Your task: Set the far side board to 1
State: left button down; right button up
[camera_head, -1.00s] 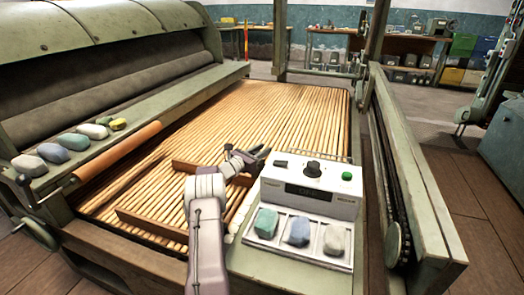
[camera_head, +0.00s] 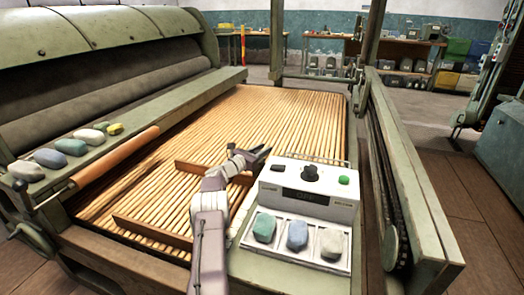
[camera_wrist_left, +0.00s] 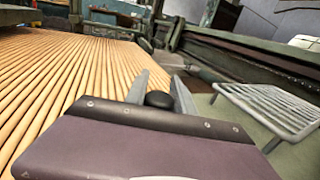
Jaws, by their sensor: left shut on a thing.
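Two wooden side boards stand on the slatted apron (camera_head: 265,110). The far side board (camera_head: 196,172) is partly hidden behind my left arm, and the near side board (camera_head: 150,228) lies closer to me. My left gripper (camera_head: 262,154) is low over the apron, by the far board's right end and the left edge of the control box. In the left wrist view its fingers (camera_wrist_left: 158,92) are shut on a round black knob (camera_wrist_left: 159,99). What the knob joins is hidden there, and I cannot read any setting. My right gripper is not in view.
The white control box (camera_head: 335,213) has a black dial (camera_head: 310,173), a green button (camera_head: 344,180) and a dark display. Several coloured lumps lie on its tray and the left ledge. A wire rack (camera_wrist_left: 275,106) and green frame rail (camera_head: 415,180) bound the right.

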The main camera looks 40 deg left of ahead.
aim_at(255, 153)
pick_arm(q)
jog(key=c, duration=1.3)
grip_release()
jog(key=shift+a+r, duration=0.1)
jog(key=shift+r, duration=0.1)
jog(key=shift+o, duration=1.2)
jog(key=shift+w+f, duration=0.2)
jog(key=s, duration=0.2)
jog(key=s+p, duration=0.1)
jog(key=s, duration=0.2)
jog(key=s+p, duration=0.1)
jog(key=s, duration=0.2)
jog(key=shift+s+a+r, duration=0.1)
jog(key=shift+s+a, duration=0.15)
jog(key=shift+a, duration=0.15)
jog(key=shift+s+p, duration=0.3)
jog(key=shift+s, duration=0.05)
